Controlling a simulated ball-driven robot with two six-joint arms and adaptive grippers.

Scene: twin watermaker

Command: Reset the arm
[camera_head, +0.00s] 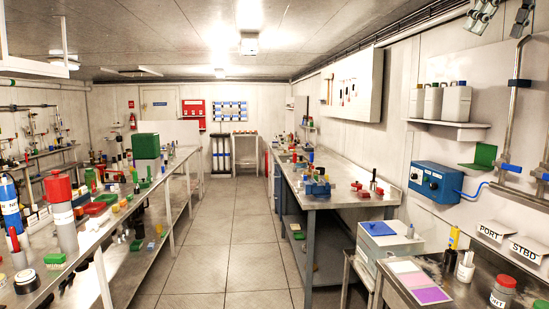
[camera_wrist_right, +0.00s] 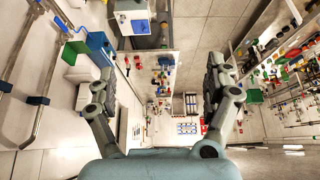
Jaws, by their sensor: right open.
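My right gripper (camera_head: 502,14) shows at the top right corner of the head view, raised high near the ceiling and partly cut off by the frame edge. In the right wrist view my right gripper (camera_wrist_right: 160,85) has its two grey fingers spread wide, with nothing between them but the distant room. It touches nothing that I can see. My left gripper is in neither view.
A steel bench (camera_head: 345,177) runs along the right, with a blue control box (camera_head: 437,185) on the wall beyond. Shelving with many bottles stands on the left. The tiled aisle (camera_head: 228,220) between is clear. White jugs (camera_head: 455,103) sit on a wall shelf below my right gripper.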

